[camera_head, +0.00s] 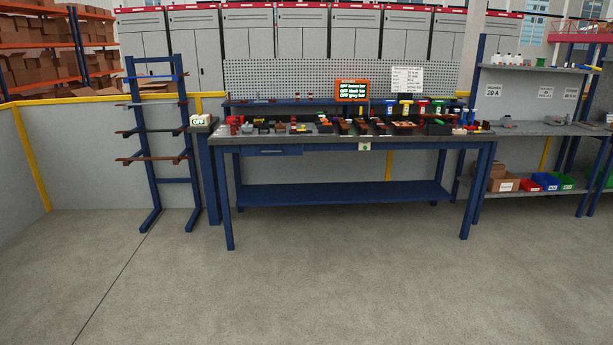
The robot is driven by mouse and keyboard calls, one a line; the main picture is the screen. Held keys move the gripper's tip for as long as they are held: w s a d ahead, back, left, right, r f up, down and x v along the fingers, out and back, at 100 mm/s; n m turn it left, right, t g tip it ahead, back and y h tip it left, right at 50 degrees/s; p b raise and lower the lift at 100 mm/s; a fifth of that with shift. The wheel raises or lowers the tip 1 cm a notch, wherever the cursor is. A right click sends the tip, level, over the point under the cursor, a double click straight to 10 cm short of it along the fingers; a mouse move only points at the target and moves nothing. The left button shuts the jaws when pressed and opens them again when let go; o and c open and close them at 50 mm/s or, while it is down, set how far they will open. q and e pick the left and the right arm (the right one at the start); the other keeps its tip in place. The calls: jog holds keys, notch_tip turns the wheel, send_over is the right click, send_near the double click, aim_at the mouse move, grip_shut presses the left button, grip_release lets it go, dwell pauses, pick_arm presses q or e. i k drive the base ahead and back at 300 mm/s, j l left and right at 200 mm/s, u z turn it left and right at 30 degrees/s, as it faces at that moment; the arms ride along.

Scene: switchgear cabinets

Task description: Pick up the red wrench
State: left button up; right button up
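A blue-framed workbench (345,138) with a grey top stands ahead, some distance across the floor. Many small parts and tools lie along its top, too small to tell apart well. A red item (232,122) sits at the bench's left end; I cannot tell its kind. I cannot make out a red wrench for certain. Neither of my grippers is in view.
The concrete floor (300,285) in front is clear. A blue rack with bars (152,158) stands left of the bench, beside a post with an OFF box (201,121). Shelving with bins (545,131) stands right. A low wall (85,150) runs left.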

aim_at(423, 105)
jog(key=i, duration=1.75)
jog(key=i+z, duration=0.1)
jog(key=i, duration=0.5)
jog(key=i+j+z, duration=0.15)
jog(key=i, duration=0.45)
jog(key=i+j+z, duration=0.1)
jog(key=i, duration=0.5)
jog(key=i+j+z, duration=0.3)
jog(key=i, duration=0.15)
jog(key=i+j+z, duration=0.35)
jog(key=i+l, duration=0.05)
jog(key=i, duration=0.05)
